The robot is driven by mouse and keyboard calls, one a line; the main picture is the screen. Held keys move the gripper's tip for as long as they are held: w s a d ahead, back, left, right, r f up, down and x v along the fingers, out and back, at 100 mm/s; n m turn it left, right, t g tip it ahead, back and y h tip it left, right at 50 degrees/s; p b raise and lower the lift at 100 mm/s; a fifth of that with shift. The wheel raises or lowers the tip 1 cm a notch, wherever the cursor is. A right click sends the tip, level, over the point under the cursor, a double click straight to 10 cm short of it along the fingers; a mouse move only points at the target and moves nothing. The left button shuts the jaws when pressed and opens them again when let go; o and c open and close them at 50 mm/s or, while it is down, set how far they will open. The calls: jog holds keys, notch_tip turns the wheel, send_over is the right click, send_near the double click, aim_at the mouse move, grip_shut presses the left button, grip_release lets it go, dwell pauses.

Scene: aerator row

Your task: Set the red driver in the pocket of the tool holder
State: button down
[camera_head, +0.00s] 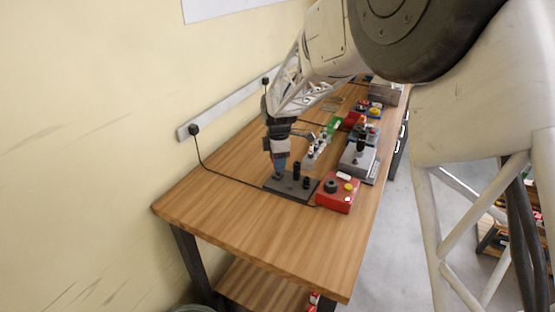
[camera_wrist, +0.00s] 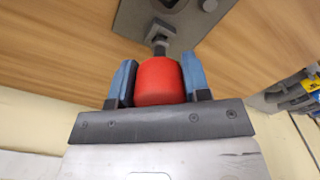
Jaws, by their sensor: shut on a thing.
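The red driver (camera_wrist: 159,82) is between the two blue fingers of my gripper (camera_wrist: 160,76) in the wrist view, its round red handle facing the camera. Its dark shaft end points at a grey plate and overlaps it in the picture; I cannot tell whether it touches or enters anything. The plate appears to be the tool holder (camera_wrist: 205,24), with a dark opening at the top edge of the view. In the head view my gripper (camera_head: 279,168) points down over the left end of the dark tool holder (camera_head: 289,190). The driver is not discernible there.
A red control box (camera_head: 340,203) with knobs stands right of the holder. Black upright pieces (camera_head: 297,171) stand on the holder. Grey fixtures (camera_head: 358,160) and coloured parts line the bench farther back. The near part of the wooden bench (camera_head: 240,230) is clear. A wall is at left.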

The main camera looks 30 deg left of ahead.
jog(key=shift+f, duration=0.7)
jog(key=c, duration=0.5)
grip_release()
jog(key=shift+r, duration=3.5)
